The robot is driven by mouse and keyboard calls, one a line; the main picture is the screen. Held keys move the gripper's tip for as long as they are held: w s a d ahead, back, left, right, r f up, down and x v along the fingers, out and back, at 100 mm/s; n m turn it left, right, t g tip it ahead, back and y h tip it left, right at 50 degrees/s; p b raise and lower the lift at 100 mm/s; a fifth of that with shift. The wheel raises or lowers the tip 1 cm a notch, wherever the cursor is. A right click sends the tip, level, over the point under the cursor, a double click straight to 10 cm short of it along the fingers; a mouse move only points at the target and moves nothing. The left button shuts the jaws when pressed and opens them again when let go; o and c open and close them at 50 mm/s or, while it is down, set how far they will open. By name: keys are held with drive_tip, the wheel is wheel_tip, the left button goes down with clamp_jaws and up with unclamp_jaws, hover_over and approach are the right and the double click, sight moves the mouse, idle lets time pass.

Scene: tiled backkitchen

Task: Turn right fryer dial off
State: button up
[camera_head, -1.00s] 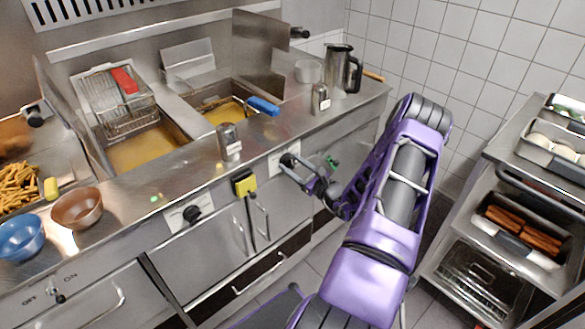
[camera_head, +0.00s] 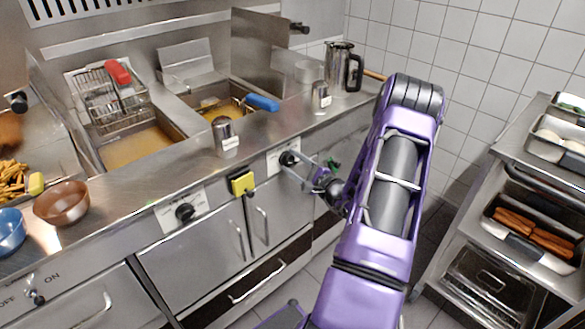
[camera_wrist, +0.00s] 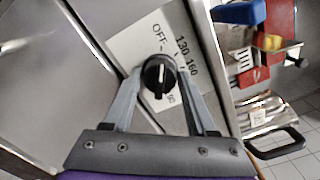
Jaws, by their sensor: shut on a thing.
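The right fryer dial (camera_head: 287,158) is a black knob on a white label plate on the fryer's front panel. In the wrist view, the dial (camera_wrist: 158,76) sits between my two fingertips. The plate (camera_wrist: 150,45) reads OFF at the upper left and 130, 160 toward the right, with another number lower down. A pale line on the dial stands roughly upright in that view. My gripper (camera_head: 291,163) is shut on the dial, and its fingers (camera_wrist: 159,80) flank it on both sides. The left fryer dial (camera_head: 185,212) is clear of my gripper.
A yellow block (camera_head: 242,184) sits on the front panel left of the dial. A shaker (camera_head: 225,137) stands on the counter above. Two oil basins hold baskets with red (camera_head: 117,71) and blue (camera_head: 262,103) handles. A steel rack (camera_head: 510,140) stands at the right.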

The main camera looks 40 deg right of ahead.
drive_tip(key=shift+n, duration=0.4)
drive_tip(key=o, duration=1.4)
drive_tip(key=shift+c, duration=0.2)
drive_tip(key=s+d, duration=0.1)
drive_tip(key=s, duration=1.6)
drive_tip(key=shift+s+d, duration=0.2)
